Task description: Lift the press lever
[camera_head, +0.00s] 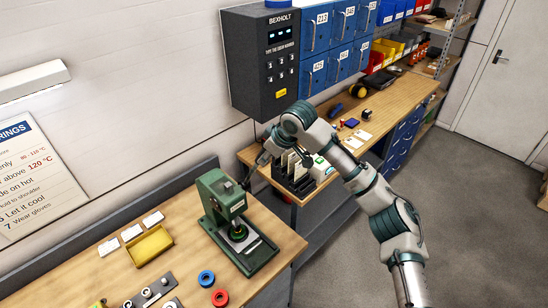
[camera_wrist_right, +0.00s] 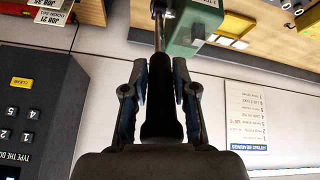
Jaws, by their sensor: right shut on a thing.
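The green press (camera_head: 222,205) stands on its dark green base on the near wooden bench, and its green body also shows at the top of the right wrist view (camera_wrist_right: 190,28). The press lever (camera_wrist_right: 159,35) is a metal rod with a black grip, running from beside the press body back between my fingers. My right gripper (camera_head: 257,165) is behind and to the right of the press top. In the right wrist view its two fingers (camera_wrist_right: 160,72) stand on either side of the black grip, shut on it. My left gripper is in neither view.
A yellow tray (camera_head: 150,246) and white cards lie left of the press. A blue ring (camera_head: 206,278) and a red ring (camera_head: 220,297) lie in front. A dark keypad box (camera_head: 262,65) hangs on the wall above my right gripper. A black slotted rack (camera_head: 292,175) stands right of it.

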